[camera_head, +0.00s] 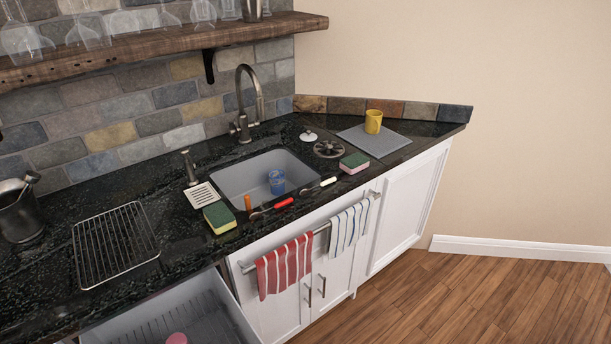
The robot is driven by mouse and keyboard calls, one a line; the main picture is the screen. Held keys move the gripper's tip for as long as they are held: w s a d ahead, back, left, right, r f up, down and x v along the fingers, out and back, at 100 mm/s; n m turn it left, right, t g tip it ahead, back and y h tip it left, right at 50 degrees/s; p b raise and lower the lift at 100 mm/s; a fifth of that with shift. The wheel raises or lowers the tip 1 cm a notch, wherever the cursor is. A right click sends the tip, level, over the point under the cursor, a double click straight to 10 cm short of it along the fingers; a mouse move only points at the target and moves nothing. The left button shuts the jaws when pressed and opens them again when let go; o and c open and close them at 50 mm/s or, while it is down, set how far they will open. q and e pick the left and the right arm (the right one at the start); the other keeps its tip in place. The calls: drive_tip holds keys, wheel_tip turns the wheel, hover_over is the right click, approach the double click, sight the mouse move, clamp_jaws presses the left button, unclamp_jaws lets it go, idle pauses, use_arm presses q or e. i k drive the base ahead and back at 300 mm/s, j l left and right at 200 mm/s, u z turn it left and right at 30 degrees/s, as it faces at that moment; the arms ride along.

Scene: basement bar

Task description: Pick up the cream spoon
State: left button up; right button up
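The cream spoon (328,182) lies on the black counter along the front rim of the sink, right of centre in the head view. Its cream handle points right and its dark, small head points left toward the sink edge. A similar spoon with a red handle (284,203) lies to its left on the same strip. Neither of my grippers shows in this view.
A sink (235,180) holds a blue cup (277,181). Sponges (219,217) and (353,162) flank the spoons. A yellow mug (373,121) stands on a grey mat (362,141). Below hang towels (284,267); a drawer (215,297) stands open at lower left.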

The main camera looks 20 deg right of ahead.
sight(304, 192)
drive_tip(key=i+l+u, duration=0.1)
drive_tip(key=l, duration=0.65)
drive_tip(key=i+l+u, duration=0.1)
drive_tip(key=l, duration=0.6)
drive_tip(key=i+l+u, duration=0.15)
drive_tip(key=l, duration=0.6)
